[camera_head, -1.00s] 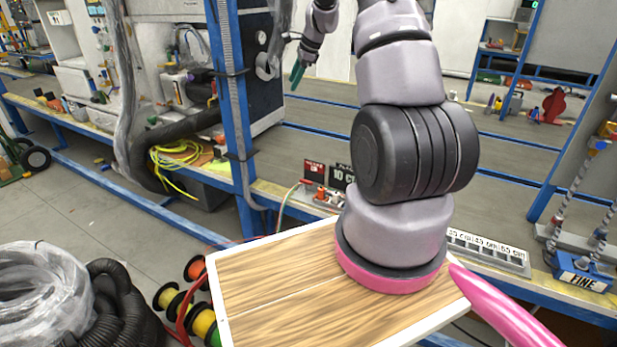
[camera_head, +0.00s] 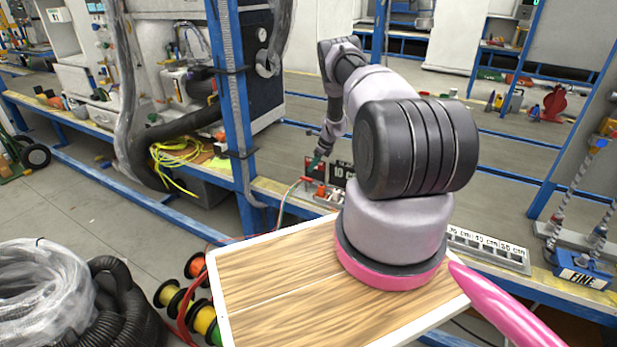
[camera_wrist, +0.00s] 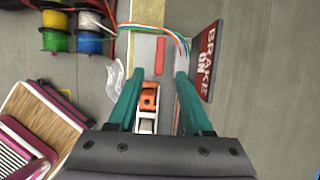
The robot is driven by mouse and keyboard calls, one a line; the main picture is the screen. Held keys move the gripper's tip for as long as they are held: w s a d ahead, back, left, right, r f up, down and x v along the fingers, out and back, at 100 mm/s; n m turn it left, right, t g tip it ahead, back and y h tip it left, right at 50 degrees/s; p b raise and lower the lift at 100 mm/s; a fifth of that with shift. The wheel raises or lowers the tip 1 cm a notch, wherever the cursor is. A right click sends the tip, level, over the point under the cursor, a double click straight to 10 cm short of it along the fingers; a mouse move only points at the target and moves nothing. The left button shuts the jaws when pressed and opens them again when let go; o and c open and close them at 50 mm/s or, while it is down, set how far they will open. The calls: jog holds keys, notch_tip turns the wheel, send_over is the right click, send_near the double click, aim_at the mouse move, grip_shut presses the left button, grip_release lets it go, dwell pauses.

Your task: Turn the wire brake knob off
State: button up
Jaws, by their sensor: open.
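My gripper (camera_wrist: 160,75) has two teal fingers, spread apart. In the wrist view an orange knob-like part (camera_wrist: 149,97), likely the brake knob, shows between the fingers, nearer the left one; contact cannot be told. It sits on a pale narrow fixture. A dark red sign (camera_wrist: 207,60) reading "BRAKE ON" stands just right of the right finger. In the head view my gripper (camera_head: 315,160) is small and reaches down over the bench edge by the signs. Orange-red parts (camera_head: 321,191) show below it; the sign there is partly hidden by my gripper.
A "10 C" sign (camera_head: 342,172) stands right of my gripper. Coloured wires (camera_wrist: 150,27) cross above the fingertips in the wrist view. Wire spools (camera_wrist: 72,30) lie at upper left. A blue post (camera_head: 232,110) rises left of the fixture. A length-marked strip (camera_head: 487,250) lies right.

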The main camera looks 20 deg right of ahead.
aim_at(307, 178)
jog(key=x, duration=0.7)
jog(key=shift+w+f, duration=0.15)
jog(key=shift+f, duration=0.1)
grip_shut()
